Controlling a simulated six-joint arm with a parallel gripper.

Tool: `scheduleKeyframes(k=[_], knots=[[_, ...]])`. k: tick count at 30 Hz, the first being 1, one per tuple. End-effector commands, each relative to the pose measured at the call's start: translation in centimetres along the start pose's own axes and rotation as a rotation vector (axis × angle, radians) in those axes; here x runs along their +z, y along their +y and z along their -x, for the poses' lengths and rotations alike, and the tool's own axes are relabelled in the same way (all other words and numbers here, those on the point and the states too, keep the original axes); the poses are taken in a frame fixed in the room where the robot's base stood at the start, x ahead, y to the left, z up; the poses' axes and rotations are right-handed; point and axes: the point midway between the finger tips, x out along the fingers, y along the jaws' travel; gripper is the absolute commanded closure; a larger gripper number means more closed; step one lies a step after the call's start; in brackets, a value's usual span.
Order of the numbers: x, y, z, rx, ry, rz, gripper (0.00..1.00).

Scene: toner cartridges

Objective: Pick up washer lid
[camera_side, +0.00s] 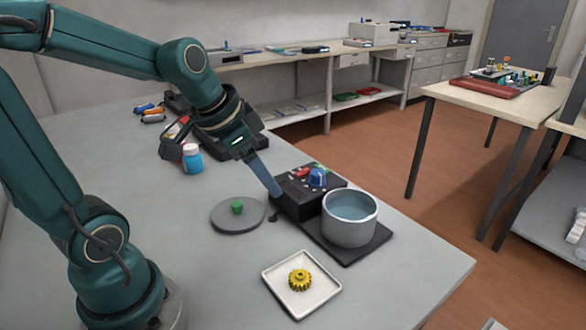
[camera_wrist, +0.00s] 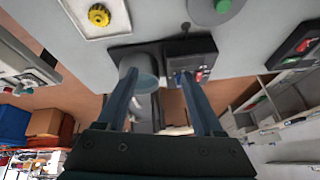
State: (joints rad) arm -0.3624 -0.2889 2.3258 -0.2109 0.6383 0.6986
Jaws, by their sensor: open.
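The washer lid (camera_side: 224,222) is a flat grey disc with a green knob (camera_side: 237,207) on top. It lies on the grey table, left of the washer. In the wrist view the lid (camera_wrist: 203,14) is at the top edge, partly cut off. The washer has a grey round pot (camera_side: 349,230) with bluish contents, open on top, beside a black control box (camera_side: 292,202). My gripper (camera_side: 273,190) is open and empty, apart from the lid. It is above and to the right of the lid, near the control box. Its two blue fingers (camera_wrist: 158,80) are spread in the wrist view.
A white square tray (camera_side: 276,272) holding a yellow gear (camera_side: 299,280) is in front of the lid. A blue bottle (camera_side: 192,159) and dark items stand farther back. The table is clear left of the lid and at the front right.

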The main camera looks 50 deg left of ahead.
Motion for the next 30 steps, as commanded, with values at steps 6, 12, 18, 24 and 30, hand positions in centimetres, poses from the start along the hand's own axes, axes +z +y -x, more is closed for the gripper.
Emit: scheduleKeyframes(k=[6, 12, 18, 24, 30], knots=[[2.9, -7.2, -4.6, -0.019, -0.123, 0.173, 0.32], [6.7, -10.2, -6.8, -0.005, -0.209, 0.346, 0.32], [7.9, -10.7, -7.5, -0.003, -0.227, 0.388, 0.32], [8.4, -10.4, -9.7, -0.001, -0.231, 0.386, 0.32], [8.7, -10.4, -11.4, -0.001, -0.227, 0.385, 0.32]])
